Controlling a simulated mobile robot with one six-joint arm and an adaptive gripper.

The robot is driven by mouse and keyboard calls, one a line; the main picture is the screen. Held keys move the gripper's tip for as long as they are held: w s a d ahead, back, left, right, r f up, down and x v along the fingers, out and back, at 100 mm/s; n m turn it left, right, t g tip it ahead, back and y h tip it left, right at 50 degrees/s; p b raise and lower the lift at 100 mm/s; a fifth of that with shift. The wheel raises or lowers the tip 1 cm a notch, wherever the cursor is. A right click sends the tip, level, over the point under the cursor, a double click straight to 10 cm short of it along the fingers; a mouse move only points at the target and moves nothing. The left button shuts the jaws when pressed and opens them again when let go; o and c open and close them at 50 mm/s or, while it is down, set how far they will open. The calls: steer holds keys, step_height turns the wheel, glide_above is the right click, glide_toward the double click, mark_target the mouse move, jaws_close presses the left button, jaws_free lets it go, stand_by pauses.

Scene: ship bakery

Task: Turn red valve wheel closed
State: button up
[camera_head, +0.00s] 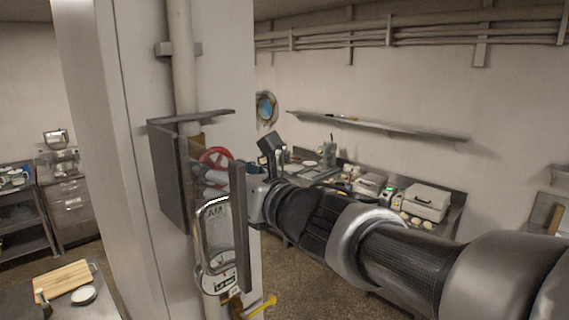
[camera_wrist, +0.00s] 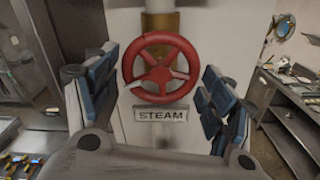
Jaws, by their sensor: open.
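The red valve wheel (camera_wrist: 141,52) is a spoked ring on a brass fitting, facing me in the wrist view above a plate marked STEAM (camera_wrist: 161,114). My gripper (camera_wrist: 157,92) is open, with one blue-padded finger on each side of the wheel and a visible gap to it. In the head view the wheel (camera_head: 214,150) shows only in part, inside a dark metal guard (camera_head: 169,178) on the white column. My gripper (camera_head: 228,178) reaches toward it from the right, and its fingers are partly hidden by the guard's upright plate.
A dark upright plate (camera_head: 240,225) stands close in front of my gripper. Below are a chrome loop handle (camera_head: 205,235), a gauge (camera_head: 222,272) and a yellow lever (camera_head: 262,306). A counter with boxes (camera_head: 427,201) runs along the right wall. A cutting board (camera_head: 64,283) lies at lower left.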

steer(key=shift+x, duration=1.15)
steer(key=shift+c, duration=0.5)
steer(key=c, duration=0.7)
